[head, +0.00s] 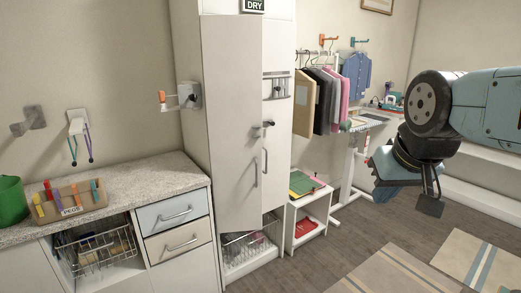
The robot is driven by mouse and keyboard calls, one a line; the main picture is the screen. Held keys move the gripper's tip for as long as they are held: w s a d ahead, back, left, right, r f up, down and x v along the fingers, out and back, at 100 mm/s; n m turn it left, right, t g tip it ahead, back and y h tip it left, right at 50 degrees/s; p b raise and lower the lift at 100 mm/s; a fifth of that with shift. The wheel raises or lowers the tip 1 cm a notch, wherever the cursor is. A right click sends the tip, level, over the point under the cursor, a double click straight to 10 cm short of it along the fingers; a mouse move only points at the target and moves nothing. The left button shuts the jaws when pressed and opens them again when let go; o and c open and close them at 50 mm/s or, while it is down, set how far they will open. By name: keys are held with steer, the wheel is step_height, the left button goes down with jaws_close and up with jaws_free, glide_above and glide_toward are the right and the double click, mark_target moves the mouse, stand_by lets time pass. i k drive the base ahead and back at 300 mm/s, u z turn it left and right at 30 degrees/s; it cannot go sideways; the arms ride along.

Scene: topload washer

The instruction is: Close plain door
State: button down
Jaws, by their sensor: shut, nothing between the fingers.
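A tall white cabinet stands in the middle of the head view, with a plain, flat white door (232,110) on its left front. The door has a bar handle (255,170) and a small knob near its right edge. My gripper (430,205) is at the right of the view, well apart from the door, pointing down, shut and empty.
A counter (165,180) with drawers and a wire basket (95,250) is at the left. A low white shelf (306,222) and a clothes rack (325,60) stand right of the cabinet. Striped mats (480,258) lie on the otherwise clear wooden floor.

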mark_target(232, 46)
steer(key=u, duration=0.05)
steer(key=i, duration=1)
steer(key=z, duration=0.05)
